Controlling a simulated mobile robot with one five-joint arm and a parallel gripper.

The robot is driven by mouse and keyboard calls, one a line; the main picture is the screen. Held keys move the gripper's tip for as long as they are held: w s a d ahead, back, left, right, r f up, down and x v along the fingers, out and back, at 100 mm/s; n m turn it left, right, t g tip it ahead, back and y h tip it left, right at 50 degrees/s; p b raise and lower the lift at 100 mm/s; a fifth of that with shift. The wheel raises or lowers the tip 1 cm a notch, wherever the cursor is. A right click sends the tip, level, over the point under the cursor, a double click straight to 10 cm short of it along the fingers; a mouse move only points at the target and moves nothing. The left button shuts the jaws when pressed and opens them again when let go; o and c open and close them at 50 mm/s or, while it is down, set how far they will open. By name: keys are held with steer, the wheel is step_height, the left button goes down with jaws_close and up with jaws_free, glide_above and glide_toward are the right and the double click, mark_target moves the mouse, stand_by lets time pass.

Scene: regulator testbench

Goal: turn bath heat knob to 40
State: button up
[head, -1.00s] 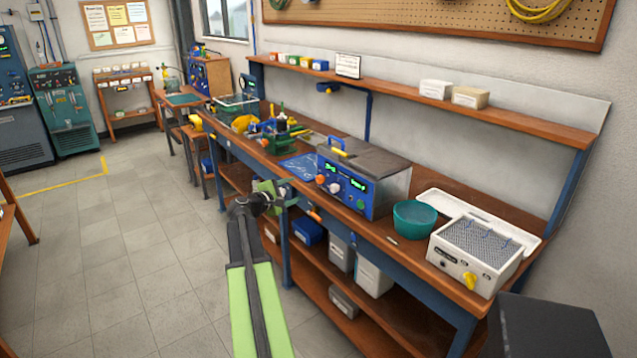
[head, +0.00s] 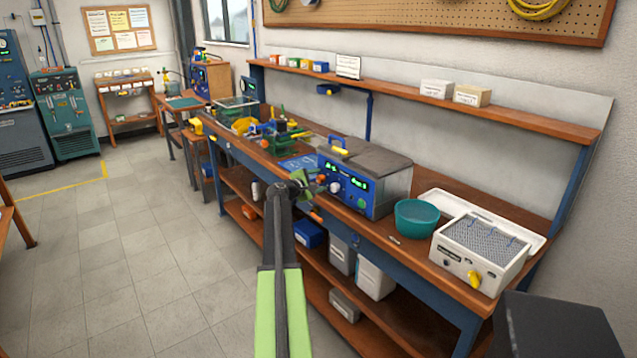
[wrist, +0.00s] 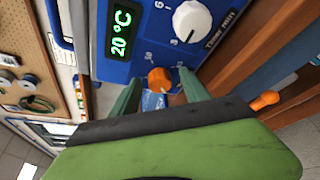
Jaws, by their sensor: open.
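The bath unit (head: 365,185) is a blue-fronted box with a grey lid on the bench. Its front carries green displays, an orange knob (head: 321,179) and a white knob (head: 335,188). In the wrist view, the display (wrist: 121,33) reads 20 °C. The orange knob (wrist: 159,79) has scale marks around it; the white knob (wrist: 192,21) has timer lettering beside it. My gripper (head: 303,180) is open before the panel's left part. In the wrist view, my gripper (wrist: 158,83) has one finger each side of the orange knob; whether they reach around it is unclear.
A teal bowl (head: 416,218) and a white box with a mesh top (head: 480,250) stand right of the bath. An orange handle (head: 316,215) sticks out at the bench front below the panel. The floor (head: 130,250) left of the bench is clear.

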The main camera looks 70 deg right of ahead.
jaws_close()
steer(key=shift+s+f+b, duration=0.1)
steer(key=shift+b, duration=0.2)
steer(key=shift+m, duration=0.4)
steer(key=shift+a+f+m+t+h+b, duration=0.15)
steer(key=shift+m+h+b, duration=0.1)
steer(key=shift+m+b, duration=0.3)
steer(key=shift+d+f+m+t+h+b, duration=0.15)
steer(key=shift+m+h+b, duration=0.15)
steer(key=shift+b, duration=0.35)
steer(key=m+h+b, duration=0.2)
steer(key=m+b, duration=0.2)
steer(key=m, duration=0.1)
steer(key=shift+f+b, duration=0.15)
steer(key=shift+b, duration=0.15)
steer(key=m+b, duration=0.1)
steer(key=m, duration=0.1)
steer(key=m+g+h+b, duration=0.1)
steer(key=m+b, duration=0.1)
steer(key=shift+m+h, duration=0.25)
steer(key=shift+m, duration=0.1)
steer(key=shift+m+g+h+b, duration=0.15)
steer(key=shift+m+g+b, duration=0.55)
steer(key=shift+m, duration=0.75)
steer(key=shift+m+g+h+b, duration=0.15)
steer(key=shift+m+g+b, duration=0.55)
steer(key=shift+m, duration=0.75)
